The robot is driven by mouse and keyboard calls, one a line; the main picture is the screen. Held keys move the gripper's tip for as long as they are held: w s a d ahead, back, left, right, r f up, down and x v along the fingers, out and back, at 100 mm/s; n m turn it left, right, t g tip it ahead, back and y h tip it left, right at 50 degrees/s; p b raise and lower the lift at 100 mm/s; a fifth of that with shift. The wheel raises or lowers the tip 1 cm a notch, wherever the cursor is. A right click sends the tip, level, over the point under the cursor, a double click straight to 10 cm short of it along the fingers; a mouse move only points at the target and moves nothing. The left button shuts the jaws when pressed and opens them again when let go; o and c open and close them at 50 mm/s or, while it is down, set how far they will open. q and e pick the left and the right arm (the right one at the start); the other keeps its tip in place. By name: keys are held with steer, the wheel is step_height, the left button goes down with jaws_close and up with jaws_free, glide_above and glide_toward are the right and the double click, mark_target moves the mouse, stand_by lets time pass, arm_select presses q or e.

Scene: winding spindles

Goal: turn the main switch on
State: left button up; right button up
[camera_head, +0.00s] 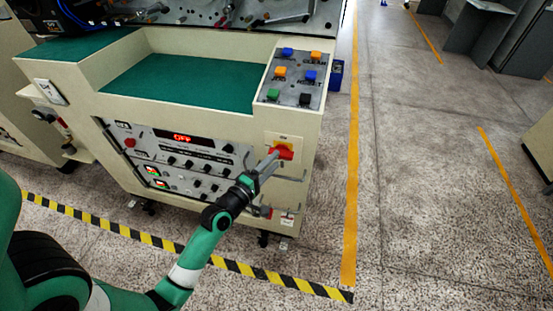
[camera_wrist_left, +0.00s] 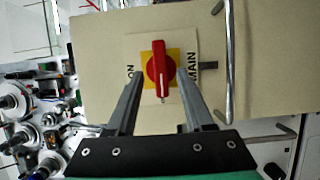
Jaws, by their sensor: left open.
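The main switch is a red rotary knob (camera_head: 283,151) on a yellow plate, on the front of the cream machine cabinet at its right end. In the left wrist view the red knob (camera_wrist_left: 158,68) sits on its yellow square, with "ON" lettering to its left and "MAIN" to its right. My left gripper (camera_head: 271,158) is open in front of the switch. In the left wrist view its two fingers (camera_wrist_left: 160,85) stand on either side of the knob, with visible gaps; I cannot tell how deep they reach. My right gripper is not in view.
A red display (camera_head: 182,138) reads "OFF" on the control panel. A button panel (camera_head: 297,78) with several coloured buttons is on top of the cabinet. A metal handle (camera_wrist_left: 229,60) stands beside the switch. Open floor (camera_head: 420,200) lies to the right.

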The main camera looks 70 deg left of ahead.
arm_select(q)
steer(key=shift+x, duration=1.05)
jaws_close()
